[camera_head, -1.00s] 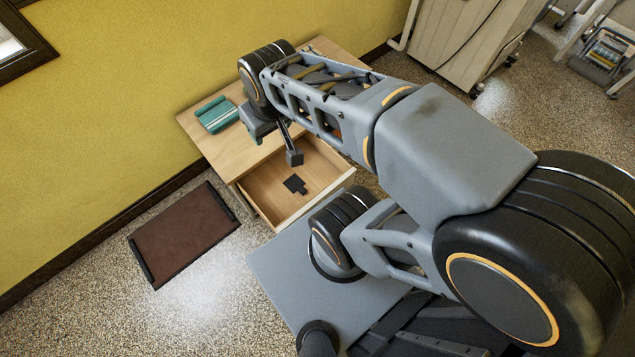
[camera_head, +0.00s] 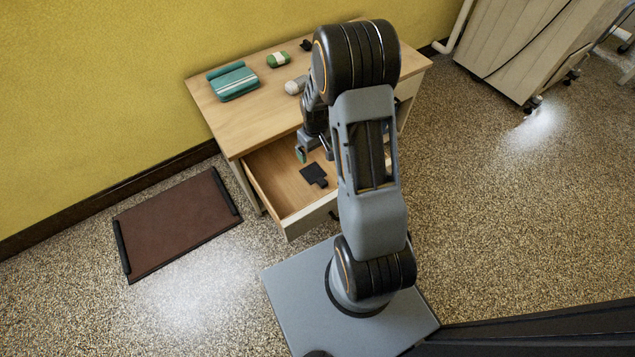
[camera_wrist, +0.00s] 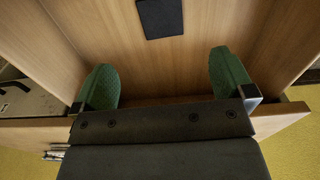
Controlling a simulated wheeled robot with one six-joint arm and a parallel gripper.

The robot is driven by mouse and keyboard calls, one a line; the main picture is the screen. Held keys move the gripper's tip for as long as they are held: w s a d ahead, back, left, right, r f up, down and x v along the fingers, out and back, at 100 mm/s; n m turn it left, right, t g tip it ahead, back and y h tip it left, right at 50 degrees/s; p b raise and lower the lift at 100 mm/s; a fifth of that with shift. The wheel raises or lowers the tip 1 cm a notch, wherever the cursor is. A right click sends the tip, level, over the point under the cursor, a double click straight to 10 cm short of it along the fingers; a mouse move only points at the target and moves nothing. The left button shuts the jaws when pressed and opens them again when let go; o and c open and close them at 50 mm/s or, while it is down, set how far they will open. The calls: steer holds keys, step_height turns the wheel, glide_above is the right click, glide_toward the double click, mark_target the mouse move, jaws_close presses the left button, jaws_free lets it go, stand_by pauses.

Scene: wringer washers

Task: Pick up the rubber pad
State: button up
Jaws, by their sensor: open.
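The rubber pad (camera_head: 314,174) is a small black square, with a narrower tab in the head view, lying flat on the floor of the open drawer (camera_head: 279,188). In the wrist view the pad (camera_wrist: 161,17) shows at the top middle, cut off by the frame edge. My gripper (camera_wrist: 163,82) is open and empty, its two green fingertips wide apart. The pad lies beyond the fingertips, not between them. In the head view my gripper (camera_head: 314,150) is over the back part of the drawer, partly hidden by my arm.
The wooden table (camera_head: 255,115) above the drawer holds a teal folded item (camera_head: 232,81), a green and white item (camera_head: 279,59) and a whitish object (camera_head: 295,86). A brown mat (camera_head: 178,225) lies on the floor left. A beige cabinet (camera_head: 515,45) stands at upper right.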

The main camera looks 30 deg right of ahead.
steer(key=b, duration=0.3)
glide_above(316, 176)
step_height(316, 176, down, 9)
steer(key=shift+r, duration=0.1)
steer(key=shift+f+b, duration=1.25)
steer(key=shift+f, duration=1.4)
steer(key=shift+c, duration=0.2)
steer(key=c, duration=0.8)
steer(key=shift+r, duration=0.1)
